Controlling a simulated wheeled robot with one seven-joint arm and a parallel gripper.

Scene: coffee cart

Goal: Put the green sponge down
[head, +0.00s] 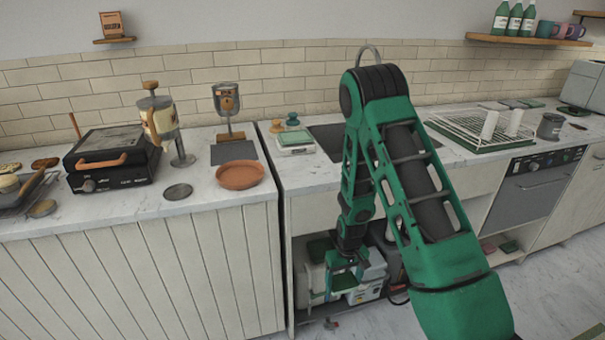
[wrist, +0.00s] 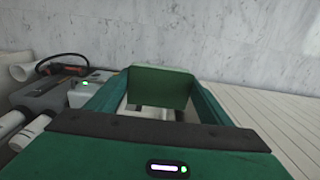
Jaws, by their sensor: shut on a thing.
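The green sponge (wrist: 160,86) is upright between the fingers of my gripper (wrist: 160,80) in the wrist view. My gripper is shut on it. In the head view my gripper (head: 345,284) hangs low, pointing down, in front of the open space under the sink counter. The sponge shows only as a small green patch (head: 344,281) between the fingers there. How far it is from the surface below is hard to tell.
Pale machines (head: 369,277) stand in the open space behind my gripper. In the wrist view, a grey box with a red-and-black handled tool (wrist: 62,68) and white rolls (wrist: 28,69) crowd the left. The right side shows bare slatted surface (wrist: 270,112).

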